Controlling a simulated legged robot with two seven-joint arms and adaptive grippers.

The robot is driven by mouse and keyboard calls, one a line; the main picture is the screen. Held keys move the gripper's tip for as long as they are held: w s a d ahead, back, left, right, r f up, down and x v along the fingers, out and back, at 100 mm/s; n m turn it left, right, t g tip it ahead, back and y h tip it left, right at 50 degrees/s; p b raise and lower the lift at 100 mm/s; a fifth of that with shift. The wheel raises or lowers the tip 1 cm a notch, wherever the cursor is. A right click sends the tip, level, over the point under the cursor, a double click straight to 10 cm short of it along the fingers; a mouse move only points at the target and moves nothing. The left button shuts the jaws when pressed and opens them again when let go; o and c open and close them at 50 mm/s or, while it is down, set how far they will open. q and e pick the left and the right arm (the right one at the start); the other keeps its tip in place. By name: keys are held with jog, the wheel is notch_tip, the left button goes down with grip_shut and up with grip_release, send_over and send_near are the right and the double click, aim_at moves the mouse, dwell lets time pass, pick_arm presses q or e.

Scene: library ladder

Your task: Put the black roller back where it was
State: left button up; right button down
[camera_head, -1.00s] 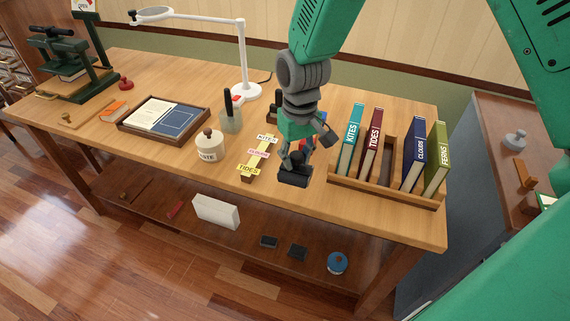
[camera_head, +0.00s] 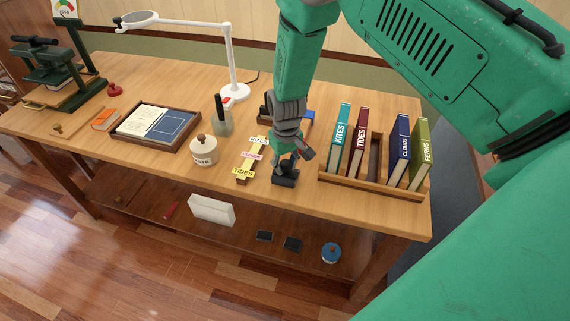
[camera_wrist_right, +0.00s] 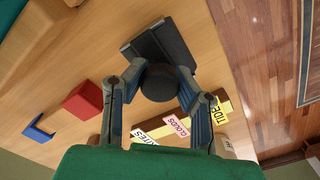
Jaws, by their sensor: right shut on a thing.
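My right gripper (camera_head: 285,166) points down over the front of the table, between the label strip and the book rack. It is shut on the black roller (camera_wrist_right: 160,82), which shows as a dark round end between the two fingertips in the right wrist view. A flat black block (camera_wrist_right: 163,42) lies right behind the roller in that view. I cannot tell whether it is part of the roller or a separate thing it touches. In the head view the fingers partly hide this black shape (camera_head: 285,181), low at the tabletop. My left gripper is not in view.
The label strip (camera_head: 251,158) lies just left of the gripper; the wooden book rack (camera_head: 365,183) with several books stands to the right. A paste jar (camera_head: 204,151) and a brush cup (camera_head: 222,122) are further left. A red block (camera_wrist_right: 83,100) and a blue piece (camera_wrist_right: 38,133) are nearby.

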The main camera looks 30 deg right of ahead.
aim_at(288, 161)
jog(key=shift+w+d+f, duration=0.1)
jog(key=shift+d+f, duration=0.2)
jog(key=shift+d, duration=0.25)
jog(key=c, duration=1.3)
grip_release()
jog(key=shift+d, duration=0.3)
jog(key=shift+a, duration=0.35)
jog(key=shift+a+r, duration=0.2)
jog(key=shift+r, duration=0.15)
jog(key=r, duration=0.7)
jog(key=d+r, duration=0.1)
jog(key=r, duration=0.2)
jog(key=shift+r, duration=0.45)
jog(key=s+a+f, duration=0.1)
jog(key=s+f, duration=1)
jog(key=s, duration=0.1)
jog(key=shift+n+t, duration=0.3)
jog(key=shift+n, duration=0.4)
jog(key=s+a+f, duration=0.1)
jog(key=s, duration=0.5)
jog(key=s+a+f, duration=0.1)
jog(key=s, duration=0.5)
jog(key=s+a+f, duration=0.1)
jog(key=s, duration=0.5)
jog(key=shift+s+a+f, duration=0.15)
jog(key=shift+s+f, duration=0.05)
jog(key=shift+f, duration=0.15)
